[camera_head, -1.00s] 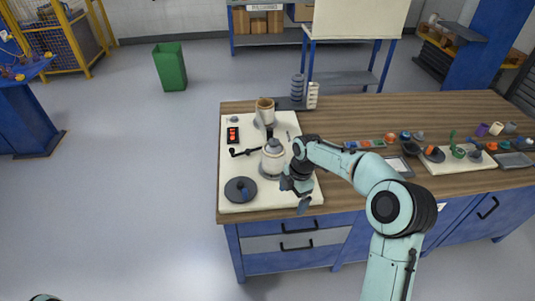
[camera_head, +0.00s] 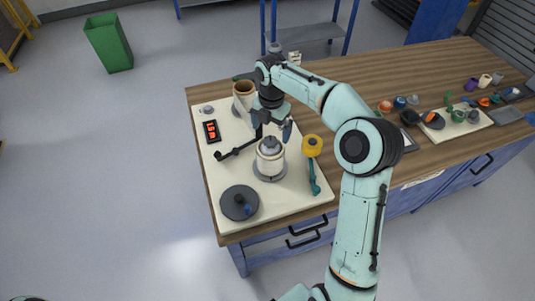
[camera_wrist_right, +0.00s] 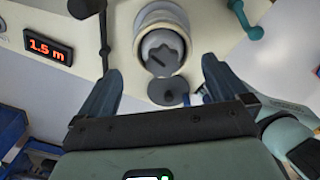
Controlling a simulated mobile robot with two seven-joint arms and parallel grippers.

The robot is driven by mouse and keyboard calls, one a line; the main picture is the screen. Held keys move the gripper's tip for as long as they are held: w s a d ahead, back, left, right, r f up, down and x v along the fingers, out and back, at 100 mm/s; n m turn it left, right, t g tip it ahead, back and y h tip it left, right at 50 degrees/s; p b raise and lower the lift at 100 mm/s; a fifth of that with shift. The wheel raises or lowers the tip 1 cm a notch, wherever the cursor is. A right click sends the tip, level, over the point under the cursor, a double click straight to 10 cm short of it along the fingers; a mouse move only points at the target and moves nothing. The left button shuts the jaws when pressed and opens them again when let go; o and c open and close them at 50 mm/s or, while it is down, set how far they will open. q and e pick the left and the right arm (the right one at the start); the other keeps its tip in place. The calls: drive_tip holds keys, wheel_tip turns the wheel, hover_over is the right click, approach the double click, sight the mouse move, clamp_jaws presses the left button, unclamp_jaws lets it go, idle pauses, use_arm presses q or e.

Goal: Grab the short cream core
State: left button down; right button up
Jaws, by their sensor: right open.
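A small cream core (camera_head: 485,80) stands at the far right of the bench, between a purple core (camera_head: 471,85) and a grey one (camera_head: 497,77). It looks short, but is small in this view. My right gripper (camera_head: 272,122) is open and empty over the cream board at the left, far from that core. In the right wrist view the open fingers (camera_wrist_right: 161,68) frame a cream cylinder with a grey knob (camera_wrist_right: 162,50). The same cream cylinder (camera_head: 270,160) stands on the board in the head view. My left gripper is out of view.
The cream board (camera_head: 219,171) holds a tan cup-like roller (camera_head: 243,90), a red display (camera_head: 211,131), a dark disc (camera_head: 239,203) and a yellow-topped part with a teal handle (camera_head: 312,147). Small parts and trays crowd the right. The back middle of the bench (camera_head: 385,70) is clear.

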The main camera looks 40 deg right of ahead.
sight(271, 139)
wheel_tip(271, 139, down, 5)
drive_tip(key=shift+r, duration=0.1)
drive_tip(key=f, duration=0.3)
drive_tip(key=f+b, duration=0.1)
drive_tip(key=shift+s+a+f, duration=0.15)
drive_tip(key=shift+s+a, duration=0.05)
drive_tip(key=shift+s, duration=0.1)
drive_tip(key=shift+f, duration=0.5)
drive_tip(key=shift+w+r, duration=0.1)
drive_tip(key=c, duration=0.9)
